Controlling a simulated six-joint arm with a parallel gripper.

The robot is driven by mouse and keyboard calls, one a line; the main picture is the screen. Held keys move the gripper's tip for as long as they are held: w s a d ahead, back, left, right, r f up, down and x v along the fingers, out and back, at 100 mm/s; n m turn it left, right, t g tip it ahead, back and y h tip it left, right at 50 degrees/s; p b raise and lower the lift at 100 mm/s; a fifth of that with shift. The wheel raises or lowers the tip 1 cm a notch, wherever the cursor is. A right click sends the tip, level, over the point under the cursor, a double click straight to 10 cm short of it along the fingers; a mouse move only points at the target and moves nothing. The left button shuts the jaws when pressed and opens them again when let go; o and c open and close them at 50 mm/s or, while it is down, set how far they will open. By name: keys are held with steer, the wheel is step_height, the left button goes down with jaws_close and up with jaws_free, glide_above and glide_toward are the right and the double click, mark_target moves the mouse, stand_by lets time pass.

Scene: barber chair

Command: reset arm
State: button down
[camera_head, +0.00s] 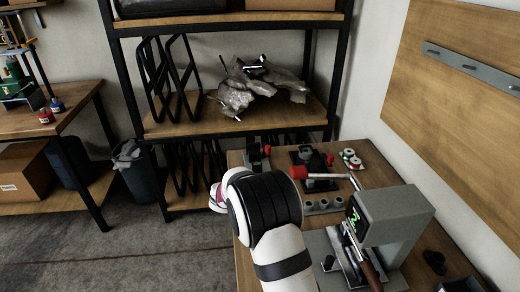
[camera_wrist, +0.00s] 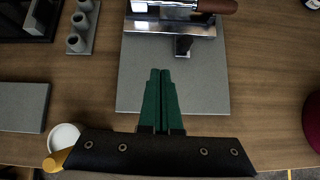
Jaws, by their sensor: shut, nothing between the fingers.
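My gripper (camera_wrist: 160,75) shows in the wrist view with its two green fingers side by side, shut and empty. It hangs above a grey base plate (camera_wrist: 130,75) on the wooden table (camera_wrist: 265,80). In the head view my white arm with a black band reaches over the table; the gripper itself cannot be made out there.
A grey machine with a green display (camera_head: 405,220) stands on the table at right in the head view. A red-headed hammer (camera_head: 300,172), a grey holder with several sockets (camera_head: 322,206) and small spools (camera_head: 350,158) lie farther back. Shelves (camera_head: 165,127) stand behind.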

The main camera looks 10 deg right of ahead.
steer(key=s+a+r+m+g+y, duration=0.1)
steer(key=s+r+m+y, duration=0.2)
steer(key=s+r+m, duration=0.4)
steer(key=s+r+m+g+y, duration=0.15)
steer(key=s+r+m, duration=0.3)
steer(key=s, duration=0.45)
steer(key=s+a+m+t+y, duration=0.1)
steer(key=s+a+m+y, duration=0.2)
steer(key=s+m, duration=0.2)
steer(key=s+a+m+t+y, duration=0.1)
steer(key=s+a+m+y, duration=0.2)
steer(key=s+m, duration=0.3)
steer(key=s+a, duration=0.1)
steer(key=s, duration=0.2)
steer(key=shift+a+r, duration=0.25)
